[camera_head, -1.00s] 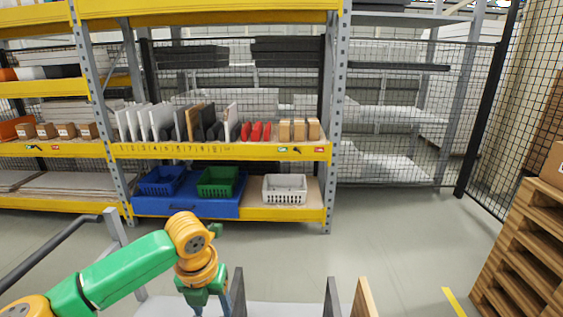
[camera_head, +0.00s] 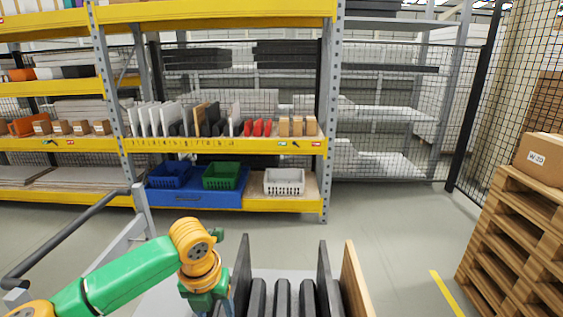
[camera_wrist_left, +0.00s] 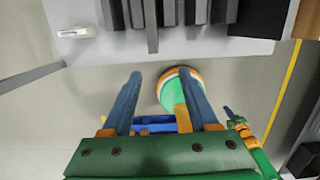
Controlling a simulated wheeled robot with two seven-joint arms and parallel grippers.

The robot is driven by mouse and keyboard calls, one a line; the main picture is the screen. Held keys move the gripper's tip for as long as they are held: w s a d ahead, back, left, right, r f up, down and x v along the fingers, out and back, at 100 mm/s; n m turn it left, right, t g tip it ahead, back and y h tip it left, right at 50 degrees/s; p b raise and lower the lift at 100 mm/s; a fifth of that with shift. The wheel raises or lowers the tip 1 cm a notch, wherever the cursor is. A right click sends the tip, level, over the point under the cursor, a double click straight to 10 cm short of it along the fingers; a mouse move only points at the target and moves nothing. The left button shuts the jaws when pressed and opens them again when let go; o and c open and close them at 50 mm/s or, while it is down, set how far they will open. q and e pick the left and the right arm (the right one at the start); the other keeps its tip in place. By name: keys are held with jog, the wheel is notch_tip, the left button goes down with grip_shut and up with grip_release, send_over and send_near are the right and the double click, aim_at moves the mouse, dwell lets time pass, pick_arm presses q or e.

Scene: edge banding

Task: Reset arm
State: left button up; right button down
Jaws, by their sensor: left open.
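My left gripper (camera_head: 219,300) is at the end of the green and orange left arm, low in the head view and beside the left dark panel. In the left wrist view its two blue-grey fingers (camera_wrist_left: 160,90) are spread apart with nothing between them. My right arm (camera_wrist_left: 245,135) shows small at the right of the left wrist view, with a thin blue-grey finger near its end; its jaw opening is too small to tell. The right arm is not in the head view.
A grey table (camera_head: 165,300) below carries several upright dark panels (camera_head: 242,275) and a wooden board (camera_head: 354,285). A shelf rack (camera_head: 290,206) with bins stands beyond. Stacked pallets (camera_head: 515,240) with a box (camera_head: 541,158) are at right. Open floor (camera_head: 390,240) lies between.

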pick_arm(q)
jog(key=s+d+f+n+h, duration=0.4)
jog(key=s+d+f+n, duration=0.65)
jog(key=n, duration=0.45)
jog(key=s+a+f+n+t+y, duration=0.1)
jog(key=s+a+f+n+y, duration=0.1)
jog(key=s+a+n, duration=0.6)
jog(key=s+a+f+n+t+y, duration=0.1)
jog(key=s+a+f+n+y, duration=0.15)
jog(key=a+n, duration=0.6)
notch_tip(320, 180, down, 12)
jog(key=d+n+g, duration=0.1)
jog(key=d+n, duration=0.2)
jog(key=s+a+f+g+b, duration=0.1)
jog(key=s+a+f, duration=0.1)
jog(key=s+f, duration=1.1)
notch_tip(320, 180, down, 4)
jog(key=shift+s+a+r+m+g+b, duration=0.2)
jog(key=shift+a+m+g+b, duration=0.1)
jog(key=shift+a+m+b, duration=0.1)
pick_arm(e)
jog(key=shift+w+f, duration=0.25)
jog(key=shift+f, duration=0.25)
jog(key=shift+w+f, duration=0.25)
jog(key=shift+f, duration=0.2)
